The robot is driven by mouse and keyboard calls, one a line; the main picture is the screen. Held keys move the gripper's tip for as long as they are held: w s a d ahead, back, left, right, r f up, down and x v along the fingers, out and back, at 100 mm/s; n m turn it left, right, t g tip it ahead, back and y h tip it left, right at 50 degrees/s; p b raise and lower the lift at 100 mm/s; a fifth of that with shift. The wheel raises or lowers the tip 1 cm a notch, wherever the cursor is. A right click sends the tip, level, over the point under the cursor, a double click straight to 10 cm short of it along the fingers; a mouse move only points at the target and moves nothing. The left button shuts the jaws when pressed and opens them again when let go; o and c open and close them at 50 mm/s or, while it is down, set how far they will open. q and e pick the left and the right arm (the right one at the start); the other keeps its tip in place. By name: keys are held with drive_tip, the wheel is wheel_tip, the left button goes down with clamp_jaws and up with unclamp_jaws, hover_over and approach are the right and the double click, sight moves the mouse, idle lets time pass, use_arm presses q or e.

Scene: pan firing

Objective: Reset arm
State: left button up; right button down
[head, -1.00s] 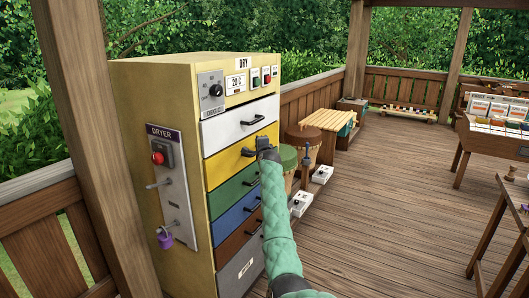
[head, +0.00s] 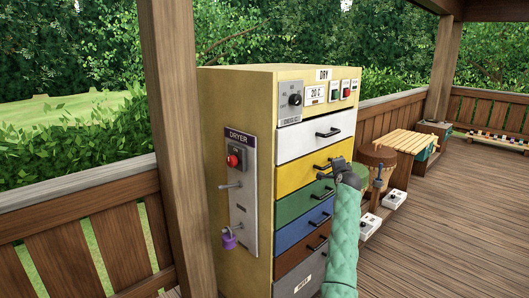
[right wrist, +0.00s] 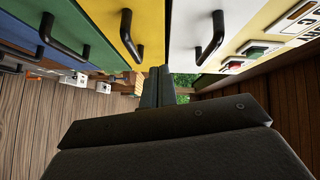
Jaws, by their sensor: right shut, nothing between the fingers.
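My right arm, in a green quilted sleeve, reaches up in the head view with its dark gripper (head: 328,174) in front of the dryer cabinet (head: 232,105), by the yellow drawer (head: 295,170). In the right wrist view the gripper (right wrist: 157,85) is shut and empty. The yellow drawer's handle (right wrist: 130,38) and the white drawer's handle (right wrist: 213,38) show beyond it, apart from the fingers. All the drawers look closed. My left gripper is not in view.
The dryer's side panel (head: 243,195) carries a red button and a purple padlock. A wooden post (head: 172,120) and railing (head: 80,235) stand to the left. Small white boxes (head: 394,199) and a slatted table (head: 405,141) are to the right. The deck floor (head: 445,210) is open.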

drive_tip(key=s+a+n+g+y, duration=0.25)
drive_tip(key=s+a+n, duration=0.35)
drive_tip(key=n, duration=0.5)
drive_tip(key=s+a+f+n+g, duration=0.2)
drive_tip(key=s+a+f, duration=0.1)
drive_tip(key=s+f, duration=0.85)
drive_tip(key=s+a+f+n+g, duration=0.25)
drive_tip(key=s+f, duration=0.65)
drive_tip(key=f, duration=0.5)
drive_tip(key=s+a+f+n+g, duration=0.1)
drive_tip(key=s+a+f+g, duration=0.15)
drive_tip(key=s+f, duration=0.9)
drive_tip(key=s+a+f+g, duration=0.1)
drive_tip(key=s+f+g, duration=0.1)
drive_tip(key=s+f, duration=0.7)
drive_tip(key=s+a+f+n+g, duration=0.1)
drive_tip(key=s+f+g, duration=0.1)
drive_tip(key=s+f, duration=0.7)
drive_tip(key=s+a+f+g, duration=0.1)
drive_tip(key=s+f, duration=0.8)
drive_tip(key=s, duration=1.2)
drive_tip(key=shift+s+g+h, duration=0.35)
drive_tip(key=shift+s+g, duration=0.05)
drive_tip(key=shift+g, duration=0.25)
